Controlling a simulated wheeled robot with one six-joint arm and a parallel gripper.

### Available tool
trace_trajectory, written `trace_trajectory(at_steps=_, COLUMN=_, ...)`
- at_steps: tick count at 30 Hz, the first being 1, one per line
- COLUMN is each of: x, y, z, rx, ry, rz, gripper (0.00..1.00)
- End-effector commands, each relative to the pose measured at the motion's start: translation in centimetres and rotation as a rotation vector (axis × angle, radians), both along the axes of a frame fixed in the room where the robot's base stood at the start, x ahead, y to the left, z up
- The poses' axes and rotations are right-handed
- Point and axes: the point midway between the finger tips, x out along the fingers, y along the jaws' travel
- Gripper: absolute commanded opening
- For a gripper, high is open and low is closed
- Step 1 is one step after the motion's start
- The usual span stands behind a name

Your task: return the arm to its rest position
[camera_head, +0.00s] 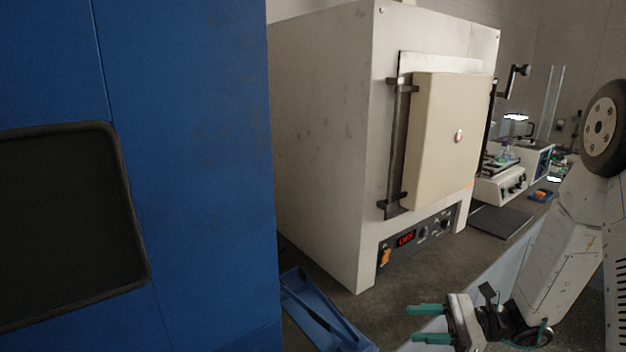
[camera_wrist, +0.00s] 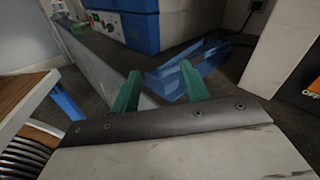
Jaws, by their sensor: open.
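My gripper (camera_head: 430,324) hangs at the lower right in the head view, with its two green fingers apart and nothing between them. It also shows in the wrist view (camera_wrist: 158,92), where the fingers are spread and empty. My white arm rises from it along the right edge of the head view. The gripper is in front of the bench's front edge, to the right of a blue tray (camera_head: 322,318). In the wrist view the blue tray (camera_wrist: 190,68) lies beyond the fingertips, apart from them as far as I can tell.
A white furnace (camera_head: 325,140) with a closed beige door (camera_head: 440,150) stands on the grey bench (camera_head: 400,292). A tall blue cabinet (camera_head: 195,180) fills the left. Lab devices (camera_head: 500,185) stand farther back. A wooden-topped surface (camera_wrist: 22,95) is at the left in the wrist view.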

Motion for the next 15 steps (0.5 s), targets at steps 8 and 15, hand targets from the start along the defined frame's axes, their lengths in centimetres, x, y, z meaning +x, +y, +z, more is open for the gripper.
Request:
trace_trajectory(at_steps=8, x=-9.0, y=1.5, z=5.0, rx=-0.357, ry=-0.212, rz=0.465, gripper=0.45)
trace_trajectory(at_steps=15, x=-14.6, y=-0.4, z=7.8, rx=-0.678, ry=-0.421, rz=0.78, gripper=0.45)
